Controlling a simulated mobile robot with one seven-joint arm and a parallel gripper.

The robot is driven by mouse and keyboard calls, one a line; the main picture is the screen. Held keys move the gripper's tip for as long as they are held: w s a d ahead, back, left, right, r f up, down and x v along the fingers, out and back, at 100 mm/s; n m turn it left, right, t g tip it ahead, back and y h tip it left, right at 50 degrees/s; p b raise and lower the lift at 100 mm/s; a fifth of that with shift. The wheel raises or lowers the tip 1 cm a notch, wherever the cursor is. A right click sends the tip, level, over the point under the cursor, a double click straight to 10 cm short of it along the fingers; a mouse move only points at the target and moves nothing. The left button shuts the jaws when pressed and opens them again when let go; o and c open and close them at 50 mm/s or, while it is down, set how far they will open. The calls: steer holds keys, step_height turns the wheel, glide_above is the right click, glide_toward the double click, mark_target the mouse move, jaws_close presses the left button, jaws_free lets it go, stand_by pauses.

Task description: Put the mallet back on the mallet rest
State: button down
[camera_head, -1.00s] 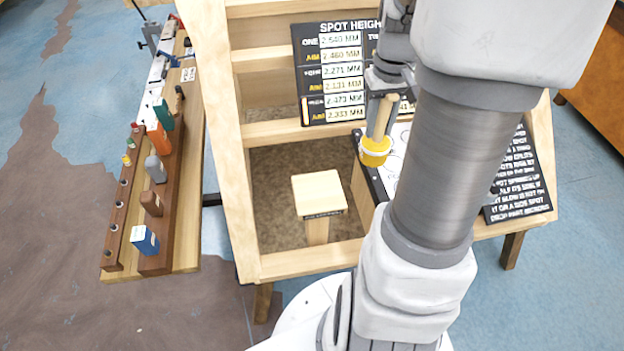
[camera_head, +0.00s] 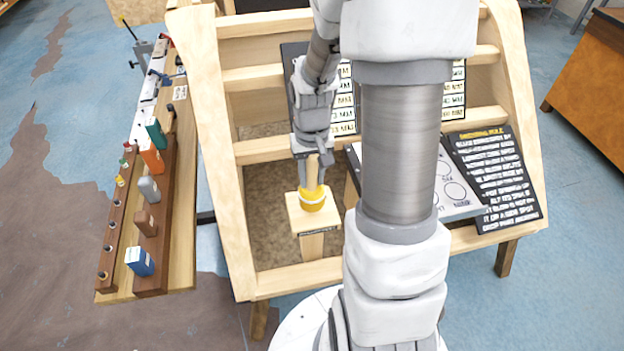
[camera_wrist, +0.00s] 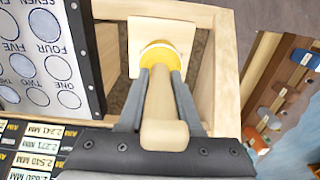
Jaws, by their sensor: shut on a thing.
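The mallet has a yellow head (camera_head: 312,200) and a pale wooden handle (camera_wrist: 163,118). My gripper (camera_head: 312,165) is shut on the handle, with the head hanging below the fingers. In the wrist view my gripper (camera_wrist: 160,85) has a finger on each side of the handle, and the yellow head (camera_wrist: 160,54) shows beyond them. The mallet rest (camera_head: 298,222) is a square wooden block on a post inside the wooden frame. In the head view the mallet head overlaps the rest's top; I cannot tell whether they touch. The rest also shows behind the head in the wrist view (camera_wrist: 183,35).
The wooden frame (camera_head: 228,200) surrounds the rest. A board with circles (camera_head: 455,190) and a black text board (camera_head: 497,180) lie to the right. A side bench (camera_head: 183,240) with several small bottles stands at the left. Black label boards (camera_head: 453,95) stand behind.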

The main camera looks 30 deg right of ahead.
steer(key=shift+f, duration=0.9)
steer(key=shift+f, duration=0.15)
steer(key=c, duration=0.6)
jaws_free()
step_height(320, 180, up, 11)
steer(key=shift+r, duration=0.65)
